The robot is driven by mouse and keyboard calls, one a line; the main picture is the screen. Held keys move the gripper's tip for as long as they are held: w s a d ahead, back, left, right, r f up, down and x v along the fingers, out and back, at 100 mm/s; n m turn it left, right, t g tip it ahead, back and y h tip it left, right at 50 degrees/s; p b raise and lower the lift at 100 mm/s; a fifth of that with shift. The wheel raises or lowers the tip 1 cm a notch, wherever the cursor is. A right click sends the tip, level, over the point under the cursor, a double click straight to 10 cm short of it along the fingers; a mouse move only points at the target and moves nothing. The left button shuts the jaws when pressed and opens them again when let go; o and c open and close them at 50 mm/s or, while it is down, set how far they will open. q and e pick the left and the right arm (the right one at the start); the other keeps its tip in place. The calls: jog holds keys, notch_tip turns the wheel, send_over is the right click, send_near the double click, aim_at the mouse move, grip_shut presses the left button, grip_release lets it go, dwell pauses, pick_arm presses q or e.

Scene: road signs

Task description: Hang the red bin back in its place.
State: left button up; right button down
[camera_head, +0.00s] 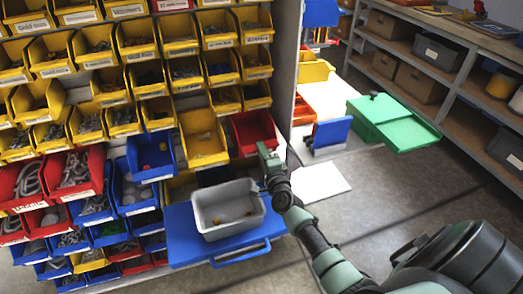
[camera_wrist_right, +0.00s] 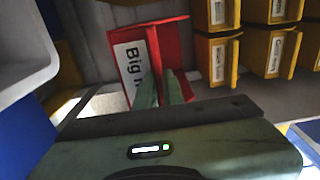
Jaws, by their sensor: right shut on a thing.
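The red bin (camera_head: 254,131) is at the right end of the bin rack, below the yellow bins. My right gripper (camera_head: 266,151) is at its front and shut on it. In the right wrist view the red bin (camera_wrist_right: 178,45) has a white label, partly covered, reading "Big" and more. The fingers of my right gripper (camera_wrist_right: 160,82) close over the bin's near edge beside the label. The bin's back is hidden, so I cannot tell whether it touches the rack. My left gripper is not in view.
A grey tub (camera_head: 228,235) with small yellowish things stands on a blue shelf (camera_head: 180,238) below the gripper. Yellow bins (camera_head: 203,138) are close on the left. A green box (camera_head: 395,122) and grey shelving (camera_head: 462,85) stand right, with open floor between.

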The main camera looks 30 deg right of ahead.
jog(key=shift+r, duration=0.1)
jog(key=c, duration=1.5)
grip_release()
jog(key=shift+o, duration=0.2)
jog(key=shift+s, duration=0.1)
